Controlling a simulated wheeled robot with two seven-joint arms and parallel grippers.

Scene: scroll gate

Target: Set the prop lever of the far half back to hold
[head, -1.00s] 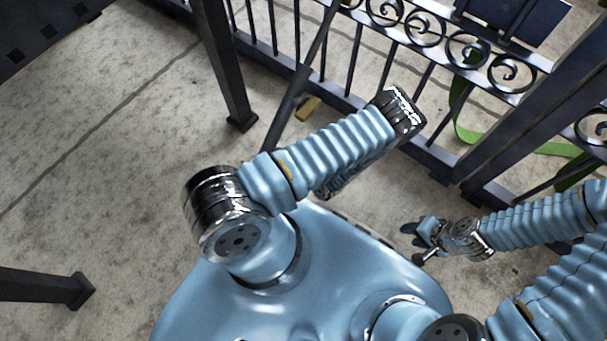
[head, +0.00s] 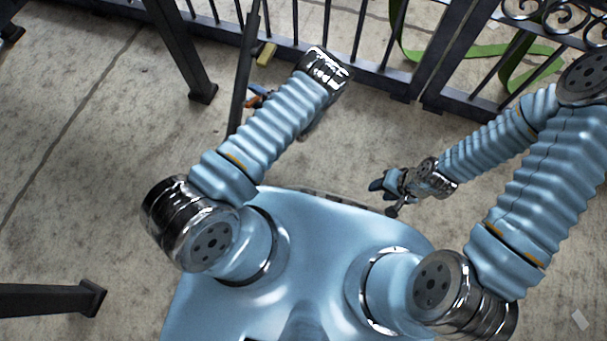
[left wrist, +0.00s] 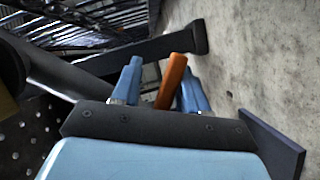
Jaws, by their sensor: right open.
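The orange lever (head: 252,101) shows beside the dark slanting prop bar (head: 241,85) at the gate. In the left wrist view the orange lever (left wrist: 172,80) stands between the two blue fingers of my left gripper (left wrist: 160,92). A gap shows on its left side, and the right finger appears close to it; I cannot tell whether they touch. In the head view my left gripper (head: 264,92) is mostly hidden behind my forearm, close to the bar. My right gripper (head: 384,188) is open and empty, above the concrete in front of the gate.
The black barred gate (head: 340,68) runs across the top, with a post (head: 440,60) at right. A dark post (head: 182,50) stands left of the bar. A yellow block (head: 266,54) is beside the bar. Green straps (head: 490,50) lie behind the gate.

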